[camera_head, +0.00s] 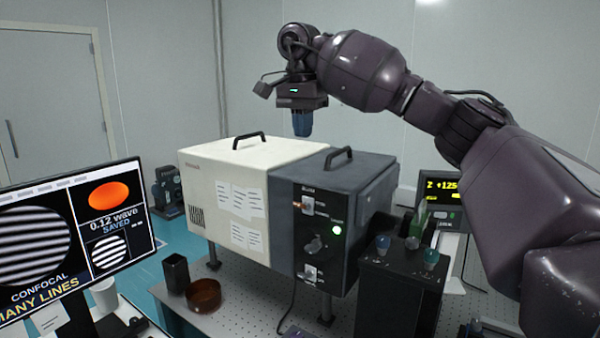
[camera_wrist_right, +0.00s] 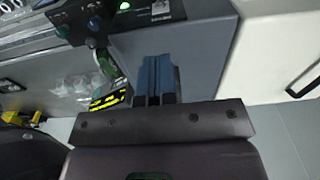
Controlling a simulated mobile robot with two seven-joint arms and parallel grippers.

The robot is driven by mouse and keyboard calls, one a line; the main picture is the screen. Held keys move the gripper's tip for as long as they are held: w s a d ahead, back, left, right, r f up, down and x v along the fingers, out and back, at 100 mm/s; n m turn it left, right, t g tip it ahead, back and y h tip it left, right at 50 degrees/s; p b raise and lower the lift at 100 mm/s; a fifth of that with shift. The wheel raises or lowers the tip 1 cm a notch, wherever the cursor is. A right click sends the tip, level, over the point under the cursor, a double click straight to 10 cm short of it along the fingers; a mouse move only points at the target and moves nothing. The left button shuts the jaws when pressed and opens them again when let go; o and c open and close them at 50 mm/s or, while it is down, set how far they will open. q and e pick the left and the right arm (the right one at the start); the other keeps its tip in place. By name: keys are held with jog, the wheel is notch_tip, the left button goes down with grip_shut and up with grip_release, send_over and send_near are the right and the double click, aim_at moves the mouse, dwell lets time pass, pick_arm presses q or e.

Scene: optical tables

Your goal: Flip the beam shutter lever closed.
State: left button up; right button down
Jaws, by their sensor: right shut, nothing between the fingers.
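The dark grey half of a box-shaped instrument (camera_head: 355,195) has a front control panel. Near the panel's top a small lever with an orange tip (camera_head: 298,207) sticks out to the left from a pale switch plate (camera_head: 308,206). The labels are too small to read surely. A green lamp (camera_head: 337,230) is lit to the lever's lower right. My right gripper (camera_head: 302,130) is above and behind the box, pointing down, its blue fingers together and empty. In the right wrist view the shut fingers (camera_wrist_right: 157,75) show over the dark box top, touching nothing visible. My left gripper is out of view.
Below the lever are a round knob (camera_head: 316,243) and another switch (camera_head: 310,272). Black handles (camera_head: 249,140) rise from the box top. A dark stand with coloured knobs (camera_head: 405,265) is to the right. A brown bowl (camera_head: 203,294) and black cup (camera_head: 176,272) stand front left.

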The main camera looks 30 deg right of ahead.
send_over(300, 205)
jog(key=w+d, duration=0.2)
jog(key=d, duration=0.1)
notch_tip(300, 205, down, 9)
jog(key=f, duration=0.1)
jog(key=a+f, duration=0.1)
jog(key=f, duration=0.1)
jog(key=shift+s+a+f, duration=0.1)
jog(key=shift+s+a, duration=0.1)
jog(key=shift+a, duration=0.1)
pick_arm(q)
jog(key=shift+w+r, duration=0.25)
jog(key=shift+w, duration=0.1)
pick_arm(e)
jog(key=shift+s+a+f, duration=0.15)
jog(key=shift+a+f, duration=0.15)
jog(key=shift+f, duration=0.25)
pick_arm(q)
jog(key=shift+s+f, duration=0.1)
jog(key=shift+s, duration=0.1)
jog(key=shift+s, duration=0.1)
